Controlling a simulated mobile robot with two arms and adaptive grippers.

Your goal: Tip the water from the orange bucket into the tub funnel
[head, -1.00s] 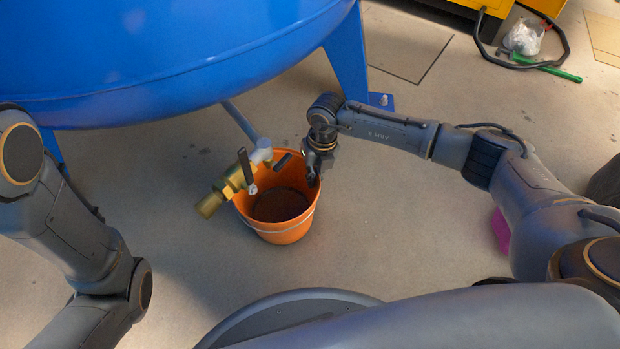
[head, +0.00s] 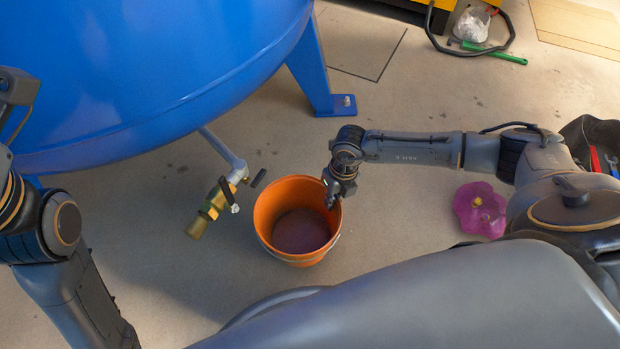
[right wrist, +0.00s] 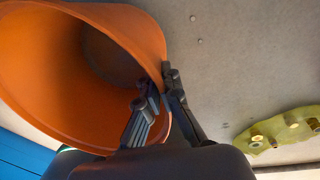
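The orange bucket (head: 298,256) is upright, just right of the brass valve (head: 211,207) under the blue tank. Its inside bottom looks dull and brownish; I cannot tell how much water it holds. My right gripper (head: 332,200) is at the bucket's right rim. In the right wrist view its fingers (right wrist: 160,92) are on both sides of the wall of the orange bucket (right wrist: 60,80), one inside and one outside, closed on it. I cannot make out a tub funnel for certain. My left arm shows at the left edge, its gripper out of sight.
The blue tank (head: 150,70) with its leg (head: 318,75) fills the upper left. A pink flower-shaped thing (head: 480,211) lies on the floor at the right. A dark tool bag (head: 598,140) is at the right edge. A yellow-green piece with brass parts (right wrist: 285,135) shows in the right wrist view.

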